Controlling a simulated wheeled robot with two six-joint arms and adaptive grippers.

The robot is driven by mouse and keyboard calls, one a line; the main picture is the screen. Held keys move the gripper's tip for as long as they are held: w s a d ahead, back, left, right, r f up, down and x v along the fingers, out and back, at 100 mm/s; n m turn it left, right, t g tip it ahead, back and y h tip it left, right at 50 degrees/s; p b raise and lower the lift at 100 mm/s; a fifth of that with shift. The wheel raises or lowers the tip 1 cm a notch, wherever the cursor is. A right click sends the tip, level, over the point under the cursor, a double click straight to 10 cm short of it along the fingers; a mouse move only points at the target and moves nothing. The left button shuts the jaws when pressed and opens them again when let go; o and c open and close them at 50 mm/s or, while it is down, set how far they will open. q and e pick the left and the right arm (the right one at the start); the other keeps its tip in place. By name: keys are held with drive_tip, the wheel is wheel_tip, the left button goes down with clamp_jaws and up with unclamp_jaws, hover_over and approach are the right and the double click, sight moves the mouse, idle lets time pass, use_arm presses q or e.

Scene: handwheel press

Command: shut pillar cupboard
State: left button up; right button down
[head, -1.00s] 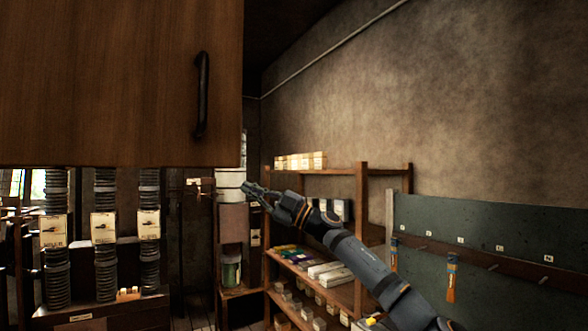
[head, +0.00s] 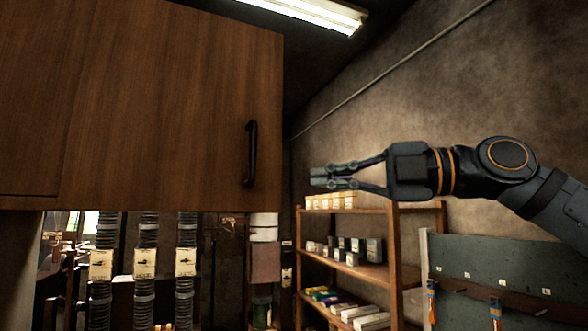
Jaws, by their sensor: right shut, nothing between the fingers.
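The wooden door of the pillar cupboard (head: 170,110) fills the upper left of the head view. A black vertical bar handle (head: 251,153) sits near its right edge. A seam (head: 68,150) runs down the panel's left part; I cannot tell how far the door stands open, and the cupboard's inside is hidden. My right gripper (head: 318,177) points left, with its fingertips just right of the door's right edge in the picture. It is shut and empty, apart from the handle. My left gripper is not in view.
Behind stands a wooden shelf rack (head: 393,265) with boxes and containers. A dark green board (head: 470,255) with brushes is on the right wall. Striped columns with labels (head: 145,262) stand below the door. A lit ceiling lamp (head: 305,12) is above.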

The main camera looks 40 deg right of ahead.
sight(270, 181)
drive_tip(key=w+p, duration=0.1)
drive_tip(key=w, duration=0.1)
drive_tip(key=w+a+p, duration=0.1)
drive_tip(key=w+p, duration=0.1)
drive_tip(key=w, duration=0.1)
drive_tip(key=w+p, duration=0.1)
drive_tip(key=w, duration=0.1)
drive_tip(key=shift+w+a+p, duration=0.15)
drive_tip(key=shift+w+p, duration=0.15)
drive_tip(key=shift+w, duration=0.05)
drive_tip(key=shift+a, duration=0.1)
drive_tip(key=shift+w, duration=0.15)
